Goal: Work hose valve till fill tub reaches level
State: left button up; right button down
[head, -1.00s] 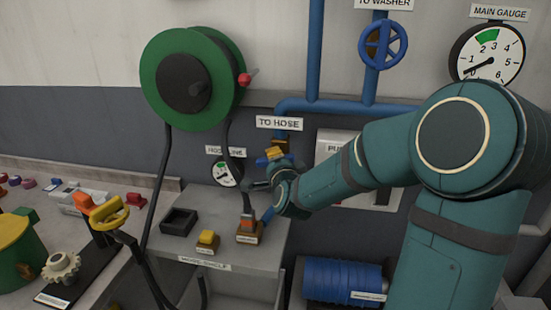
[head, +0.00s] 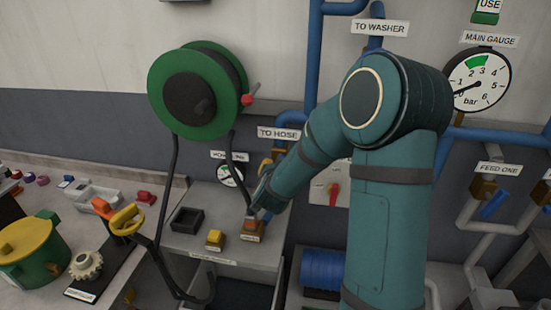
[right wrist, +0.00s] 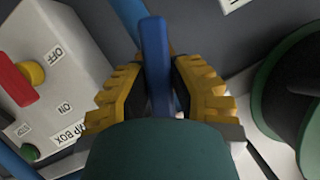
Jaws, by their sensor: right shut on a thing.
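My right arm reaches across the head view to the wall pipe under the TO HOSE sign (head: 279,133). My right gripper (right wrist: 157,85) has yellow fingers on both sides of a blue valve lever (right wrist: 153,50) and is shut on it. In the head view the gripper is mostly hidden by my arm. The small hose line gauge (head: 230,175) sits left of it; its needle is too small to read. The green hose reel (head: 158,105) hangs on the wall with a black hose (head: 168,200). I cannot identify the fill tub for sure. My left gripper is out of view.
The pump box (right wrist: 75,60) with a red lever is close to my right gripper. A grey shelf (head: 185,243) carries a black tray and small blocks. A green tub with a yellow lid (head: 30,262) stands at left.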

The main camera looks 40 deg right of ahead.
jog(key=shift+r+n+g+h+p, duration=0.1)
jog(key=shift+n+g+h+p, duration=0.35)
jog(key=shift+n+p, duration=0.65)
jog(key=shift+m, duration=0.3)
jog(key=shift+d, duration=0.1)
jog(key=c, duration=0.8)
grip_release()
jog(key=v, duration=1.2)
jog(key=shift+w, duration=0.1)
